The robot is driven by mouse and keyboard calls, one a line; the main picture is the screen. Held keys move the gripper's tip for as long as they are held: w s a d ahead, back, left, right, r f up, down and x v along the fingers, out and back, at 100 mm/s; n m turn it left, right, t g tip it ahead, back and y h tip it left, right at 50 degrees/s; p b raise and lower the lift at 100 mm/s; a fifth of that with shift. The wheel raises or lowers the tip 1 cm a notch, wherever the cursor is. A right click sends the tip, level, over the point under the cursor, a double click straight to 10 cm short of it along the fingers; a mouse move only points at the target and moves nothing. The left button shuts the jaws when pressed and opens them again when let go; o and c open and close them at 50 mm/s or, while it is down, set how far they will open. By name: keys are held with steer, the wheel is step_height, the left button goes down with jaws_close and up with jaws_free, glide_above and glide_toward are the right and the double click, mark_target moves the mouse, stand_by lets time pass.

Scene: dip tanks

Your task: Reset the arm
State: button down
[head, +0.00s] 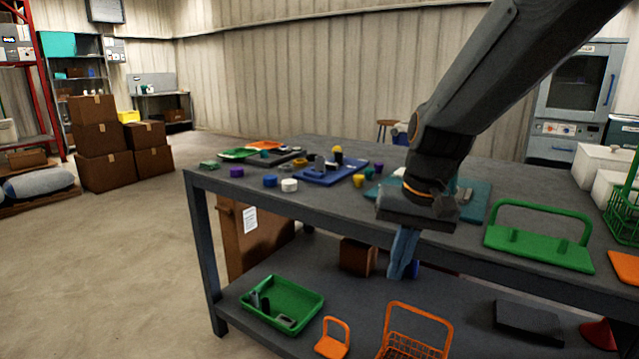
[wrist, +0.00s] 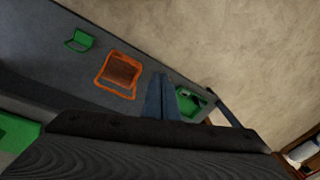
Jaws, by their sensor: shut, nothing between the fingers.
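My gripper (head: 403,254) hangs from my arm in front of the near edge of the grey workbench (head: 330,205), with its blue fingers pointing down and pressed together. Nothing is between the fingers. In the wrist view my gripper (wrist: 162,97) shows the closed fingers from above, over the bench's lower shelf. The fingers look clear of the things on that shelf, though the exact gap cannot be told.
The lower shelf holds a green tray (head: 318,303) with small grey parts, an orange holder (head: 333,345) and an orange basket (head: 447,335). On top are a green handled carrier (head: 540,248), blue tray (head: 330,179) and several small pieces. The floor (head: 110,265) at left is clear.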

steer(key=s+d+f+n+g+h, duration=0.1)
steer(key=s+f, duration=0.1)
steer(key=s, duration=0.5)
steer(key=s+d+f+n, duration=0.1)
steer(key=s+f, duration=0.2)
steer(key=s, duration=0.5)
steer(key=d+r+p, duration=0.3)
steer(key=r+p, duration=0.3)
steer(key=p, duration=0.6)
steer(key=shift+r+h, duration=0.15)
steer(key=shift+h, duration=0.15)
steer(key=shift+s, duration=0.1)
